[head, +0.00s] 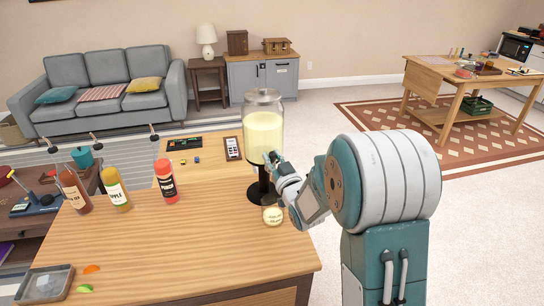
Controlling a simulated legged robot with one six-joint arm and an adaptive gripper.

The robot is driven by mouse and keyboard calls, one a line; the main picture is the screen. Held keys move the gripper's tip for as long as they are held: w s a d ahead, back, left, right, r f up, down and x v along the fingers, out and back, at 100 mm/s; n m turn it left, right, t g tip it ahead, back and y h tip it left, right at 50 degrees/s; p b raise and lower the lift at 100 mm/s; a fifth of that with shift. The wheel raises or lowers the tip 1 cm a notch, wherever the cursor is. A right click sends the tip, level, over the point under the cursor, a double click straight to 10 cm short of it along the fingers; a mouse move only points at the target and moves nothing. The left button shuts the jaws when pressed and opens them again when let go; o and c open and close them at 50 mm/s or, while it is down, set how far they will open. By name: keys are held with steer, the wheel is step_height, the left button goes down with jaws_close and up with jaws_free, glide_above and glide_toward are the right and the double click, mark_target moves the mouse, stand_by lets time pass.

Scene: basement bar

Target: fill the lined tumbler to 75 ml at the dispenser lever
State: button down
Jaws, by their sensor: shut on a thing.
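The glass drink dispenser (263,124) stands on a dark base at the right end of the wooden counter and holds pale yellow liquid. A small tumbler (273,215) stands on the counter in front of the base, below the tap area. Pale yellow shows in it, but its lines and exact level are too small to read. My gripper (270,160) is at the lower front of the dispenser, above the tumbler, and is shut on the dispenser lever. The lever is mostly hidden by my fingers, so its position cannot be told.
A red-orange bottle (167,181), an apple bottle (116,190) and a brown bottle (75,191) stand on the counter's left. The counter's middle is clear.

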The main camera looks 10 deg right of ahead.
steer(key=shift+s+t+y, duration=0.2)
steer(key=shift+t+y, duration=0.1)
steer(key=shift+t, duration=0.1)
steer(key=shift+c, duration=2.4)
jaws_free()
steer(key=v, duration=1.2)
steer(key=shift+a, duration=0.15)
